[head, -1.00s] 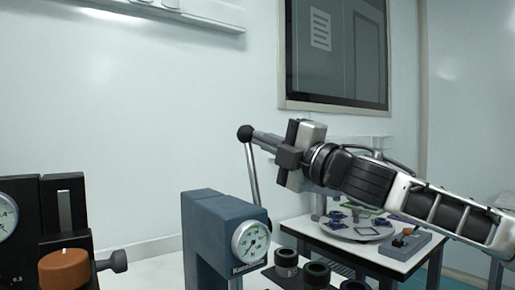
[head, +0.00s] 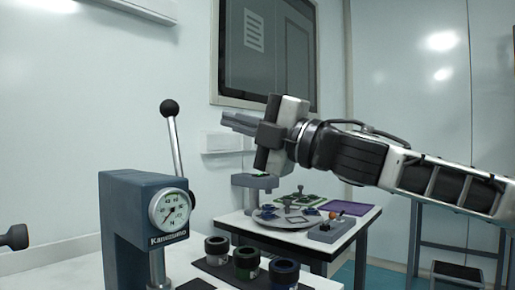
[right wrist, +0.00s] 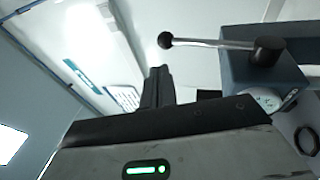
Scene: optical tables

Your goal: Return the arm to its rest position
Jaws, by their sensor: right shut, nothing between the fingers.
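My right arm comes in from the right in the head view. Its gripper (head: 238,123) is shut and empty, pointing left, in the air above the tables. The gripper's fingers also show in the right wrist view (right wrist: 158,88). A blue-grey press (head: 133,205) with a round dial gauge (head: 170,209) stands at lower left. Its lever with a black ball knob (head: 169,107) points up, left of the gripper and apart from it. In the right wrist view the lever (right wrist: 205,43) and the press body (right wrist: 240,75) are at upper right. My left gripper is out of view.
Behind is a white table (head: 240,223) with a round grey plate (head: 285,219), a small control box (head: 330,229) and a purple mat (head: 348,207). Air between lever and gripper is free.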

